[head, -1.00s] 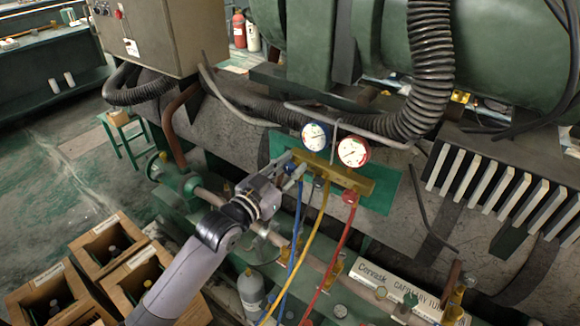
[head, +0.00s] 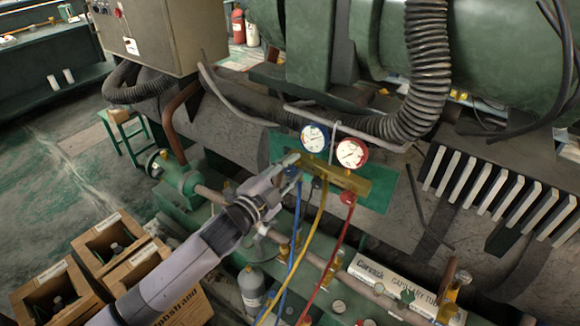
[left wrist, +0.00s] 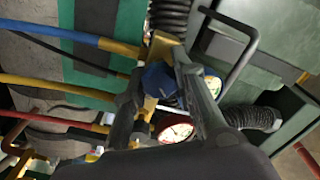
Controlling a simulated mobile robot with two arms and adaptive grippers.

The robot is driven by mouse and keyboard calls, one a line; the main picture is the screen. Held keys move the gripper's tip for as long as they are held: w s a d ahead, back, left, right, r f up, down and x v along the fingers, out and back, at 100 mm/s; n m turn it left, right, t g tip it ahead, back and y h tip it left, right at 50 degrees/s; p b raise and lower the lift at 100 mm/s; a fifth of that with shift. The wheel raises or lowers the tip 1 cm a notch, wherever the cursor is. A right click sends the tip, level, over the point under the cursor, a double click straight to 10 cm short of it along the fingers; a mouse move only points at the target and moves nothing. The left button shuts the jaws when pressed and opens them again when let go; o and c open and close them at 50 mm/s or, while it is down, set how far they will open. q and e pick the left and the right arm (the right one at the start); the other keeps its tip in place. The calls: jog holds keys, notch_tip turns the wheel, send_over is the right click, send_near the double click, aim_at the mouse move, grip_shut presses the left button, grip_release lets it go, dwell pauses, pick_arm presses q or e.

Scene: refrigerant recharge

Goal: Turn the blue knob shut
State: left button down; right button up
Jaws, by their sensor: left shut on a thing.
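The brass gauge manifold (head: 345,180) is mounted on a green plate and carries a blue-rimmed gauge (head: 314,137) and a red-rimmed gauge (head: 352,153). My left gripper (head: 291,170) is at the manifold's left end, shut on the blue knob. In the head view the fingers mostly hide that knob. In the left wrist view the blue knob (left wrist: 160,80) sits between the two dark fingers (left wrist: 158,88), partly covered by them. The red knob (head: 348,197) is at the right part of the manifold. My right gripper is not in view.
Blue (head: 294,240), yellow (head: 308,240) and red (head: 335,250) hoses hang below the manifold, close to my left gripper. A grey bottle (head: 251,288) stands below. A white capillary tube box (head: 400,285) lies at lower right. Wooden crates (head: 105,240) stand at lower left.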

pick_arm(q)
jog(key=m, duration=0.4)
jog(key=shift+m+p, duration=0.3)
jog(key=shift+p, duration=0.1)
jog(key=shift+f+m+p, duration=0.15)
jog(key=shift+m+p, duration=0.15)
jog(key=shift+m, duration=1.7)
jog(key=c, duration=1.3)
grip_release()
jog(key=shift+s, duration=0.1)
jog(key=v, duration=1.2)
jog(key=shift+f, duration=0.1)
